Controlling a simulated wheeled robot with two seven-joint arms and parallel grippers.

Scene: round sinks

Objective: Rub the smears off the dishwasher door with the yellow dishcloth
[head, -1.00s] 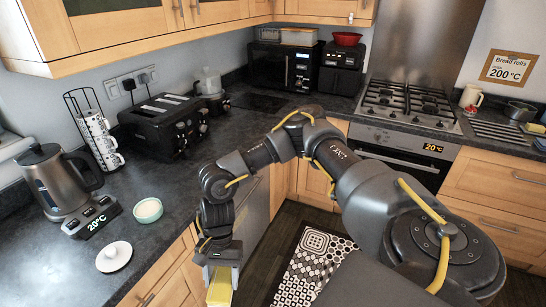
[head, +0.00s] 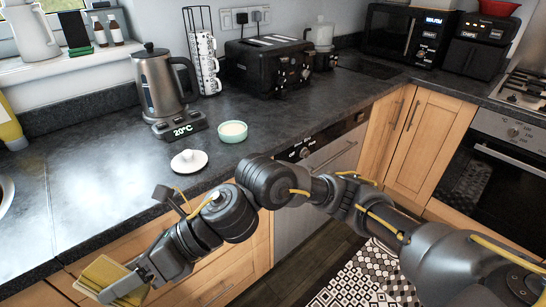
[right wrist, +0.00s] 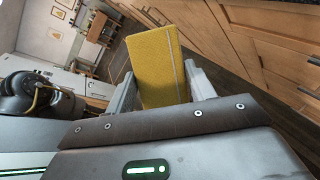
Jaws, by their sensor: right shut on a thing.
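My right gripper (head: 125,283) is shut on the folded yellow dishcloth (head: 100,274) at the lower left of the head view, in front of wooden cabinet fronts. In the right wrist view the dishcloth (right wrist: 160,62) stands out flat between the two fingers of the gripper (right wrist: 163,88). The dishwasher door (head: 325,172) is a grey panel under the worktop, below a dark control strip, and my right arm hides part of it. The cloth is apart from the door, well to its left. I cannot make out smears on the visible part. My left gripper is not in view.
The dark worktop (head: 90,200) runs above the cabinets, with a kettle (head: 160,82), a white lid (head: 189,161), a small bowl (head: 233,131) and a toaster (head: 268,65). A patterned mat (head: 362,280) lies on the floor. The oven (head: 495,165) is at the right.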

